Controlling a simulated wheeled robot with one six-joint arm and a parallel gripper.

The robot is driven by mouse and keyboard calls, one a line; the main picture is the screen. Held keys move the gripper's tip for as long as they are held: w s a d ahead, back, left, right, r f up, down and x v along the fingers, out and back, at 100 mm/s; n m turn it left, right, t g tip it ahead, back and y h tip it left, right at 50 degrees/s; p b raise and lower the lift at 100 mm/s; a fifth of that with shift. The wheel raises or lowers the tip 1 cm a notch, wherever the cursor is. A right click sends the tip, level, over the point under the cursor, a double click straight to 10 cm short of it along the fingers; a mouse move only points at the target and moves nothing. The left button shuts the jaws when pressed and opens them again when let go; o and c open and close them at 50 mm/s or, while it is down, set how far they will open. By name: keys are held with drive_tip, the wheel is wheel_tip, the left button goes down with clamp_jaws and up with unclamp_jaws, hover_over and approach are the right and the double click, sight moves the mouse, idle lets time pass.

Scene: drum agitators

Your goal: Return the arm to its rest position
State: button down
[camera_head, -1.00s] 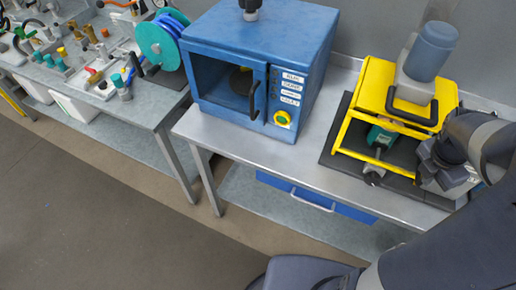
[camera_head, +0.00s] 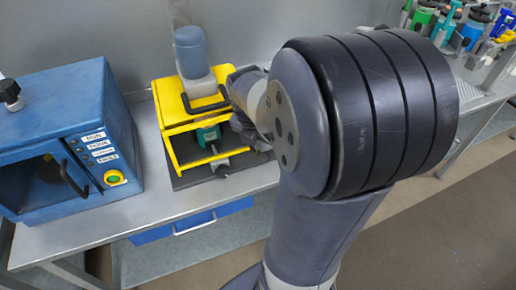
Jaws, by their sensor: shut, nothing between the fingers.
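My arm (camera_head: 315,190) rises from the bottom of the picture and its large dark joint fills the middle right. My gripper (camera_head: 243,128) shows only in part, behind that joint, at the right side of the yellow-framed machine (camera_head: 174,108). It is shut with nothing seen in it. Whether it touches the machine's frame cannot be told. The machine has a black handle on top, a grey-blue motor (camera_head: 191,52) above it and a small green part (camera_head: 207,134) inside the frame. It stands on a dark base plate.
A blue cabinet (camera_head: 65,120) with a door handle, labels and a green-yellow knob stands at the left of the metal bench (camera_head: 90,222). A blue drawer (camera_head: 190,226) is under the bench. Bottles and tools (camera_head: 470,30) stand on another bench at the right. Floor at lower right is clear.

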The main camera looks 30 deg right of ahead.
drive_tip(key=v, duration=0.5)
drive_tip(key=shift+s+d, duration=0.25)
drive_tip(key=shift+s, duration=0.05)
